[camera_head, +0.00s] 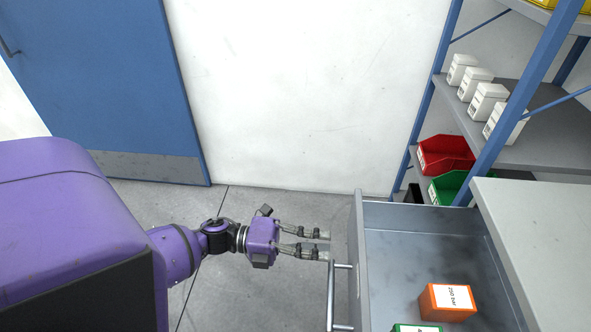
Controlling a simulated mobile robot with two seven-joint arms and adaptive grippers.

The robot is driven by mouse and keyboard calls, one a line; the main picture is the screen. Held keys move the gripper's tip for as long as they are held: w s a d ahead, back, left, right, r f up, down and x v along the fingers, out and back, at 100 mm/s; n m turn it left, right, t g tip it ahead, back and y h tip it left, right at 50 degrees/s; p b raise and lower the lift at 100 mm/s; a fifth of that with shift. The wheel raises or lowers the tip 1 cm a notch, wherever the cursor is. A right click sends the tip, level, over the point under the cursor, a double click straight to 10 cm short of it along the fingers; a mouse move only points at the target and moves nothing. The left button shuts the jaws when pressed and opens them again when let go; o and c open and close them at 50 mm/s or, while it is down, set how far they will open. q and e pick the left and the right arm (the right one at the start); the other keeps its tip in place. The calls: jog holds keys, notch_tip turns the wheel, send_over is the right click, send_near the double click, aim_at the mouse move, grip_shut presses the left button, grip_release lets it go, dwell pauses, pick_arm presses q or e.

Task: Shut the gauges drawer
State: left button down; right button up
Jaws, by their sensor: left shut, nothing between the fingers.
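The gauges drawer (410,212) is a grey metal drawer standing open at the lower right, pulled out from under a light worktop. Its bar handle (341,267) is on the front panel, on the left side. Inside lie an orange box (447,302) labelled "250 bar" and a green-edged box (416,328), cut off by the bottom edge. My left gripper (328,245) is shut and empty, its fingertips pointing right, close to the drawer front by the far end of the handle. I cannot tell if they touch. My right gripper is not in view.
The light worktop (545,225) is at the right. Behind it a blue-framed shelf holds white containers (488,102), a red bin (446,154) and a green bin (447,187). A blue door (100,80) stands at the back left. The floor (230,290) left of the drawer is clear.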

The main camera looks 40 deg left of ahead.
aim_at(353, 250)
pick_arm(q)
jog(key=x, duration=0.4)
jog(key=shift+w+d+p, duration=0.15)
jog(key=shift+d+p, duration=0.05)
jog(key=shift+p, duration=0.1)
jog(key=shift+d, duration=0.1)
jog(key=b+x, duration=0.2)
jog(key=x, duration=2.6)
jog(key=shift+w+f, duration=0.1)
jog(key=shift+w+d, duration=0.35)
jog(key=shift+d, duration=0.2)
